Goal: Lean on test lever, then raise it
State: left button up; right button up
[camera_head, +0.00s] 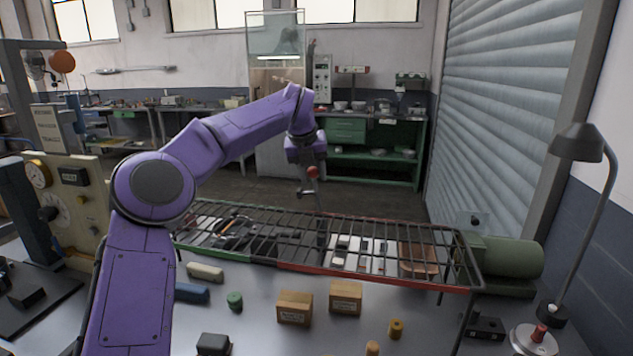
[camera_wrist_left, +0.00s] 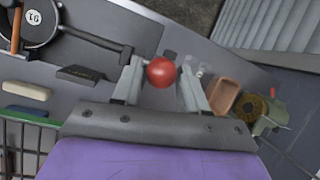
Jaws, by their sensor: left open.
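The test lever's round red knob (camera_head: 313,172) shows beyond the wire rack, just below the purple wrist of my left arm. My left gripper (camera_head: 309,184) reaches down over the far side of the rack. In the left wrist view the red knob (camera_wrist_left: 161,72) appears between the two grey fingers of my left gripper (camera_wrist_left: 160,90). The lever's shaft is mostly hidden beneath the knob. My right gripper is in neither view.
A wire rack (camera_head: 375,269) with a red and green front edge spans the table in front of the gripper. Small boxes (camera_head: 294,307) and blocks lie nearer. A green cylindrical machine (camera_head: 512,257) and a lamp (camera_head: 578,143) stand at the right.

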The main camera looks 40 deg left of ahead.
pick_arm(q)
jog(key=shift+x, duration=1.4)
grip_shut()
